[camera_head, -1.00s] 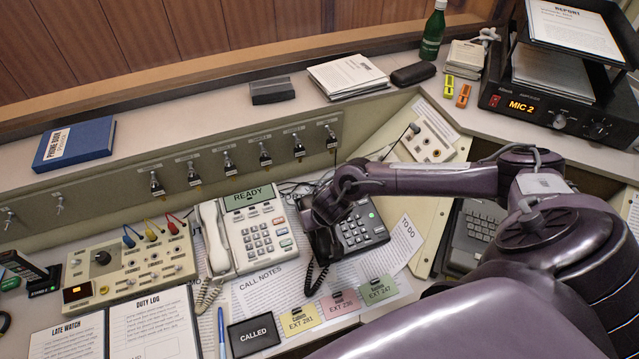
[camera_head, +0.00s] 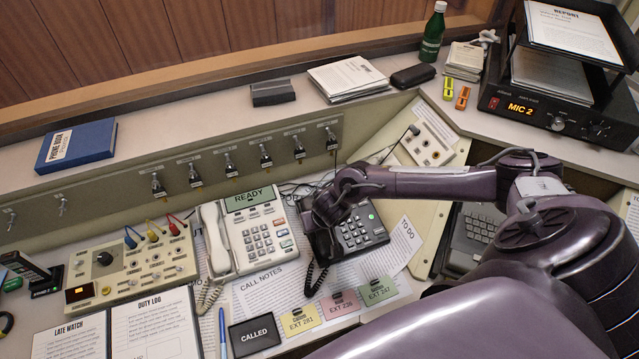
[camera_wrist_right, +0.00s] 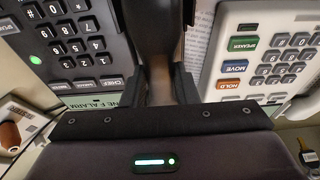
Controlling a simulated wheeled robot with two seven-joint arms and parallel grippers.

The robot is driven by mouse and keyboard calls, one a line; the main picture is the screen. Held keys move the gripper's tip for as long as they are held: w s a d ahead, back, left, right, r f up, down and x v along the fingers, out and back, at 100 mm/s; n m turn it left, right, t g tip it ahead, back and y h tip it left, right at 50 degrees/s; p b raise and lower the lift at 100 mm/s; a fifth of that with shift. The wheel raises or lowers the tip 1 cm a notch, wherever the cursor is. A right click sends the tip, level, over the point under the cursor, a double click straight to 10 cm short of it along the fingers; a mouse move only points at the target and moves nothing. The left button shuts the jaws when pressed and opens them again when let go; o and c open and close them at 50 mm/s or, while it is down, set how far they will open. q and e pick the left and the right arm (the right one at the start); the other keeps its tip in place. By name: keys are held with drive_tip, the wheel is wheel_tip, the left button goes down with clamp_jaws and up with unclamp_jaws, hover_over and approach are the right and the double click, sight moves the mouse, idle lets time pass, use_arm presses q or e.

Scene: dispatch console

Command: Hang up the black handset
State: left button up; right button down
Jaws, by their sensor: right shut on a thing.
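The black desk phone (camera_head: 362,229) with its keypad stands right of the middle in the head view; its keys (camera_wrist_right: 72,38) fill the left of the wrist view. The black handset (camera_head: 320,245) lies along the phone's left side, with its coiled cord hanging in front. My right gripper (camera_wrist_right: 150,85) is shut on the handset (camera_wrist_right: 150,25), reaching it from above. My wrist hides much of the handset and cradle in the head view, so I cannot tell whether it is fully seated. My left gripper is not in view.
A cream phone (camera_head: 257,235) with its own handset (camera_head: 214,238) stands close on the left. Coloured EXT cards (camera_head: 300,320) and a CALLED block (camera_head: 254,335) lie in front. A patch box (camera_head: 130,265) stands further left. The sloped jack panel (camera_head: 240,155) runs behind.

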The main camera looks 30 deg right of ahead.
drive_tip(key=shift+f, duration=0.3)
drive_tip(key=c, duration=0.6)
unclamp_jaws()
drive_tip(key=p+v, duration=0.2)
drive_tip(key=p, duration=0.1)
drive_tip(key=w+p+v, duration=0.1)
drive_tip(key=p+v, duration=0.1)
drive_tip(key=p, duration=0.1)
drive_tip(key=p+v, duration=0.2)
drive_tip(key=v, duration=0.1)
drive_tip(key=shift+w+d+r+p, duration=0.15)
drive_tip(key=shift+w+r+p, duration=0.1)
drive_tip(key=shift+p, duration=0.15)
drive_tip(key=shift+f, duration=0.1)
idle(0.6)
